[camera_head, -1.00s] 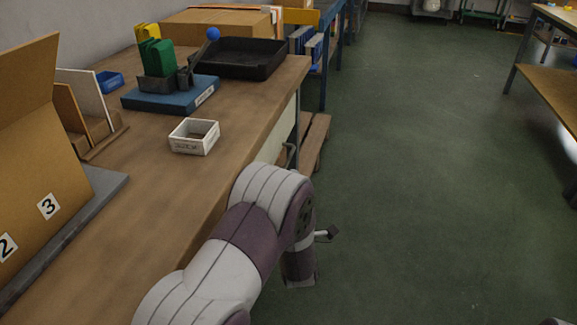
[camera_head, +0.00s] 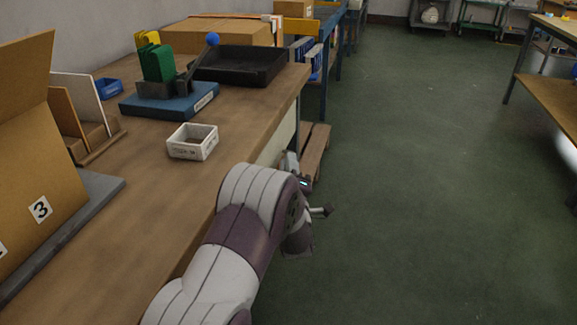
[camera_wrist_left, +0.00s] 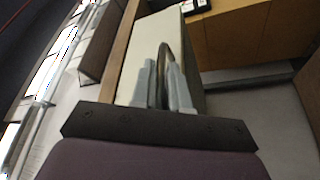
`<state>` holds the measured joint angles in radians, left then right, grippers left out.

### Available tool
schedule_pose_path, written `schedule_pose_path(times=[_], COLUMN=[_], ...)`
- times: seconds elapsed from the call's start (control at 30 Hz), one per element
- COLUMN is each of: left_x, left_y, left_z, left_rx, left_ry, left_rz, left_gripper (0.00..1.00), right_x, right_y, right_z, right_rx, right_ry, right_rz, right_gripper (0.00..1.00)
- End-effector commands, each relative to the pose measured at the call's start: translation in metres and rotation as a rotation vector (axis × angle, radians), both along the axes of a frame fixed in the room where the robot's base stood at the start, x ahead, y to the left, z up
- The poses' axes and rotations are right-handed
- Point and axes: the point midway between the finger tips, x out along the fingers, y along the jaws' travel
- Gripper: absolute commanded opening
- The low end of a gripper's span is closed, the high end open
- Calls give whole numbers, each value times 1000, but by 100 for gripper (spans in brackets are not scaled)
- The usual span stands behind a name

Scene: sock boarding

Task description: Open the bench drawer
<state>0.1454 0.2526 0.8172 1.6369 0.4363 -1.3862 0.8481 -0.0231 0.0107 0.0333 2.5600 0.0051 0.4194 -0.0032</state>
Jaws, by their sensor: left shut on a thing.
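The bench drawer's cream front (camera_head: 282,138) shows below the brown bench top's edge, and I see no clear gap at its top. My left gripper (camera_head: 292,164) is at this front, partly hidden behind my own arm. In the left wrist view, the two grey fingers (camera_wrist_left: 164,88) are on either side of a thin dark curved handle (camera_wrist_left: 164,58), shut on it. The cream front also shows behind the handle (camera_wrist_left: 143,38). The handle is hidden in the head view. My right gripper is not in view.
The brown bench (camera_head: 125,215) carries a white bin (camera_head: 193,148), a blue fixture base (camera_head: 170,108), a black tray (camera_head: 240,68) and a cardboard box with number labels (camera_head: 35,160). A wooden pallet (camera_head: 316,150) stands beyond my gripper. Green floor to the right is clear.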

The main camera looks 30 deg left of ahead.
Motion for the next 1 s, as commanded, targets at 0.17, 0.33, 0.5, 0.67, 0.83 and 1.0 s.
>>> schedule_pose_path(times=[0.17, 0.33, 0.5, 0.67, 0.83, 1.0], left_x=[3, 11, 21, 30, 38, 44], left_y=[-14, -45, -87, -126, -161, -186], left_z=[-1, -2, -2, -3, -3, -2], left_rx=[-1, -1, -1, -1, -1, -1], left_ry=[1, 0, 1, 1, 3, 3], left_rz=[-3, -6, -6, -5, -4, -3], left_gripper=[0, 0, 0, 0, 0, 0], right_x=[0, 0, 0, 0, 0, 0], right_y=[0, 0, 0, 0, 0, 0], right_z=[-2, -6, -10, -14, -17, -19], right_rx=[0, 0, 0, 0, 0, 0], right_ry=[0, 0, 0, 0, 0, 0], right_rz=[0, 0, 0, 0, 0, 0], right_gripper=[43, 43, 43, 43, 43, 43])
